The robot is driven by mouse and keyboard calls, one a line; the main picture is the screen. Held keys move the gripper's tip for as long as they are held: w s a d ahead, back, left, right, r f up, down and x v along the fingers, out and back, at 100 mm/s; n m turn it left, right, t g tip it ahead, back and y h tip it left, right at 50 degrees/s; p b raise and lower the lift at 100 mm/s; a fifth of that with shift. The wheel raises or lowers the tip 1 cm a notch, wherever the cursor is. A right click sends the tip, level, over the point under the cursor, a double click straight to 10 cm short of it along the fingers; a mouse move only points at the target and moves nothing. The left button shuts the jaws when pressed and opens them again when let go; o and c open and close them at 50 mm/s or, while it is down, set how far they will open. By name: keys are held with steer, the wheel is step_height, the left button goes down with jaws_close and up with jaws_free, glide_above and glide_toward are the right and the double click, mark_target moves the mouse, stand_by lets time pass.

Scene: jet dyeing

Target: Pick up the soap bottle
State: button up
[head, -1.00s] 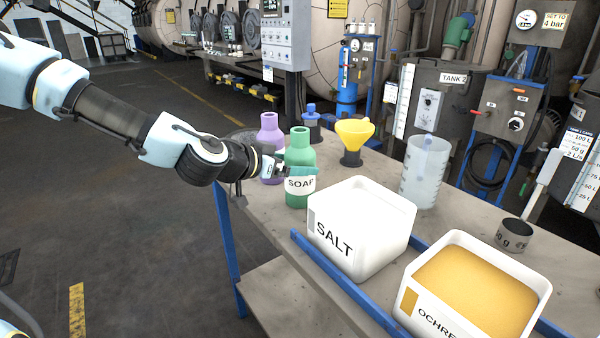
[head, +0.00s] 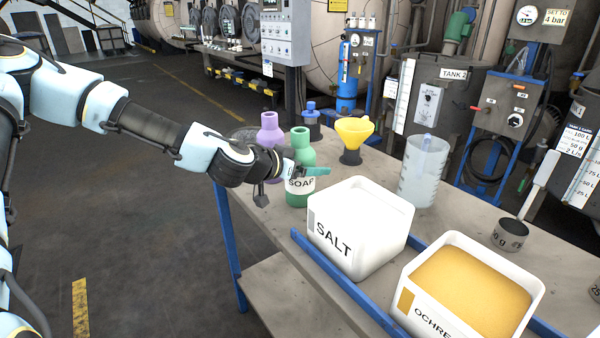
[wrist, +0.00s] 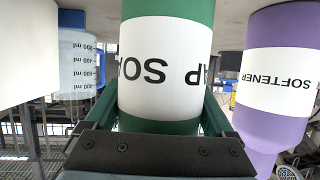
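The green soap bottle (head: 301,187) with a white SOAP label stands upright near the far left end of the table. In the wrist view, the soap bottle (wrist: 165,65) fills the middle, upside down, between the two fingers of my gripper (wrist: 163,110). The fingers are spread on either side of it; whether they touch it is not clear. The bottle's far side is hidden.
A purple softener bottle (head: 268,131) stands close behind and left of the soap bottle. A white SALT bin (head: 337,243) is close on the right.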

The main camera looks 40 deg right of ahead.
steer(key=c, duration=1.1)
steer(key=shift+r, duration=0.1)
steer(key=shift+r, duration=0.1)
